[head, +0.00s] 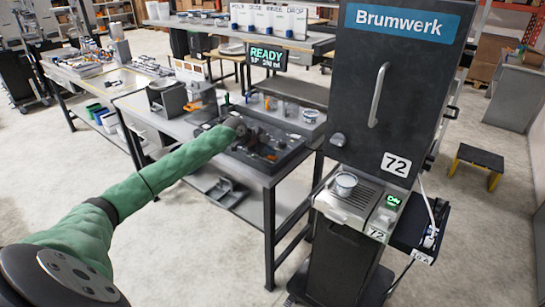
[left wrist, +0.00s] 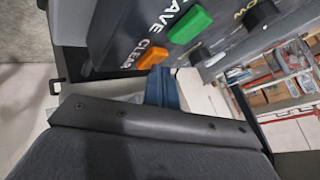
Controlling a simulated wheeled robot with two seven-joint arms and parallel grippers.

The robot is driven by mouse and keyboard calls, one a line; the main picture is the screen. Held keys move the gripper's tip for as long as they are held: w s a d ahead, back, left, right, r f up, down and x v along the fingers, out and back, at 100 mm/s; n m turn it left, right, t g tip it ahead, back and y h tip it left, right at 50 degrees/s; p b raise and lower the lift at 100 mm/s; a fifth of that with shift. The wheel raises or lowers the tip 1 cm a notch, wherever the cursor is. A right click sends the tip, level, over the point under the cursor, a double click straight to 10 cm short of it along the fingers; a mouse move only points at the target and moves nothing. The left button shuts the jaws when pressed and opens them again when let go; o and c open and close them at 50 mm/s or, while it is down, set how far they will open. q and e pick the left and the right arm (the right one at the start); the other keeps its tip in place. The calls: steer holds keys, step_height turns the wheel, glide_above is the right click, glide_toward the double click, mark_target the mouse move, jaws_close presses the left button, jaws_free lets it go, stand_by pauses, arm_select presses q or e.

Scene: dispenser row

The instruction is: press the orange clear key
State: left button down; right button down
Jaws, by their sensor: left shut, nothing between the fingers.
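The orange clear key (left wrist: 153,57) shows in the left wrist view on a dark panel (left wrist: 120,35), beside the printed word CLEAR. My left gripper (left wrist: 162,72) is shut and empty, its blue-grey fingers pointing up at the panel. Its tips appear right at the lower edge of the orange key; I cannot tell whether they touch it. In the head view my left gripper (head: 238,126) is small, at the end of the green-sleeved arm over the dark bench top. I cannot make out the orange key there. My right gripper is not in view.
A green key (left wrist: 190,27) sits close beside the orange one, and a black knob (left wrist: 262,14) is farther right. In the head view a READY display (head: 267,57) stands behind the bench. A tall Brumwerk machine (head: 385,90) stands to the right, with a cup (head: 345,184) on its shelf.

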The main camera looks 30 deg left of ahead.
mark_target(270, 156)
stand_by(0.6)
arm_select(q)
steer(key=shift+r+p, duration=0.35)
steer(key=shift+r, duration=0.4)
steer(key=shift+r, duration=0.1)
steer(key=shift+r+p, duration=1.2)
steer(key=shift+r, duration=1.2)
